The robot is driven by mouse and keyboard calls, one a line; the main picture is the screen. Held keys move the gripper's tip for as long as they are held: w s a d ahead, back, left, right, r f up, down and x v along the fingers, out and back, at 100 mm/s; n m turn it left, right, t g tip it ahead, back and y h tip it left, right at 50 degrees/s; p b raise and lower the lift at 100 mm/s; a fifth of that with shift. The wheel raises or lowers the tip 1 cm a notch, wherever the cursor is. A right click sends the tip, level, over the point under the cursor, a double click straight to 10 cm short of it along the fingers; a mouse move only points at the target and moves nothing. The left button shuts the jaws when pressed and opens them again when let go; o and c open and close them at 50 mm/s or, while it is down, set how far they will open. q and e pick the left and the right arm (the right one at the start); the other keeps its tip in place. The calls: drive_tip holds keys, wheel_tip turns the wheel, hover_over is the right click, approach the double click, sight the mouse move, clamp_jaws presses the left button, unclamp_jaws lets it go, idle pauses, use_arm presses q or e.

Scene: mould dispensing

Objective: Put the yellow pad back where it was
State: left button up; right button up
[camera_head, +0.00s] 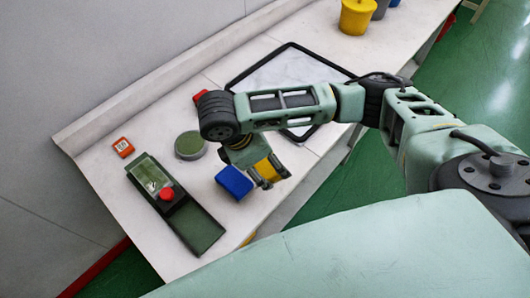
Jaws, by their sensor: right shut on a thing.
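My right gripper (268,178) reaches over the table from the right, pointing down. It is shut on the yellow pad (262,168), which shows only partly between the fingers and behind my wrist. A blue block (234,182) is just left of the gripper; I cannot tell whether they touch. A small patch of yellow (248,239) shows at the table's front edge, and I cannot tell what it is. My left gripper is not in view.
The white table (120,190) holds a dark green tray (197,228) with a red knob (167,194), a round green dish (189,145), and a small orange-red box (123,147). A black-framed panel (290,68) lies behind my arm. A yellow bucket (356,17) stands far back.

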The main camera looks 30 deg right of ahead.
drive_tip(key=w+f, duration=0.1)
drive_tip(key=w+d+f+b, duration=0.1)
drive_tip(key=w+d+f, duration=0.1)
drive_tip(key=shift+w+f, duration=0.15)
drive_tip(key=shift+w, duration=0.25)
drive_tip(key=w, duration=0.1)
drive_tip(key=w+d+f, duration=0.1)
drive_tip(key=w+d, duration=0.1)
drive_tip(key=w, duration=0.1)
drive_tip(key=shift+f, duration=0.4)
drive_tip(key=shift+w+d+f, duration=0.15)
drive_tip(key=shift+w+f, duration=0.05)
drive_tip(key=shift+w, duration=0.1)
wheel_tip(320, 180, down, 4)
drive_tip(key=shift+r+p, duration=0.15)
drive_tip(key=shift+p, duration=0.6)
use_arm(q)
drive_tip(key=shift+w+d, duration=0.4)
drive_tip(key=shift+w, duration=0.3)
use_arm(e)
drive_tip(key=shift+f, duration=0.25)
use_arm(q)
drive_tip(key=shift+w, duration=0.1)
use_arm(e)
drive_tip(key=o, duration=1.1)
drive_tip(key=shift+f, duration=0.1)
